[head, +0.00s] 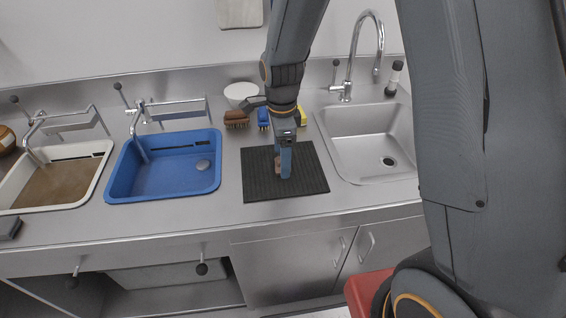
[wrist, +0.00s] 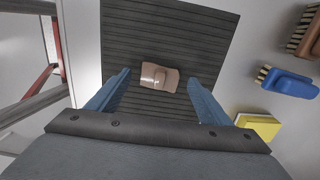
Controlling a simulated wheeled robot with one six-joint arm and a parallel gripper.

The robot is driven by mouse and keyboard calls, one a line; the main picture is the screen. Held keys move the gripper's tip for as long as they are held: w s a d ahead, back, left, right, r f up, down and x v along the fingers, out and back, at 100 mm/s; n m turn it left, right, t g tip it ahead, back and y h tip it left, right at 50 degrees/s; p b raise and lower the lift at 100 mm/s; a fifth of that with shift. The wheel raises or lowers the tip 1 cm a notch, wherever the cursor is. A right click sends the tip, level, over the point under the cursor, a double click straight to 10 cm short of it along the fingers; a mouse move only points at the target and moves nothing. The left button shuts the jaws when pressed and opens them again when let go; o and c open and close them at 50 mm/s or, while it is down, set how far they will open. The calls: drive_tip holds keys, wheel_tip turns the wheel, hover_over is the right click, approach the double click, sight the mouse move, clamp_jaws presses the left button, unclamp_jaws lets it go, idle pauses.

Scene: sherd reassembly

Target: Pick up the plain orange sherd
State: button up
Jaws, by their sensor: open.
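The sherd (wrist: 160,77) lies on the black ribbed mat (wrist: 120,35) and looks pinkish tan, with a lighter raised patch in its middle. In the head view the sherd (head: 278,166) is mostly hidden by my gripper (head: 285,165), which points down over the mat (head: 315,180). In the wrist view my gripper (wrist: 158,88) is open, with one blue finger on either side of the sherd. The fingers look apart from it; I cannot tell their height above the mat.
A blue basin (head: 125,180) and a basin of brown water (head: 55,185) stand left. A steel sink (head: 375,145) is right. Behind the mat are a brown brush (head: 236,119), a blue brush (head: 263,118), a yellow sponge (head: 302,116) and a white bowl (head: 241,92).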

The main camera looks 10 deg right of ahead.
drive_tip(key=shift+f, duration=0.6)
drive_tip(key=c, duration=1.2)
drive_tip(key=shift+o, duration=0.2)
wheel_tip(320, 180, up, 10)
drive_tip(key=b, duration=0.2)
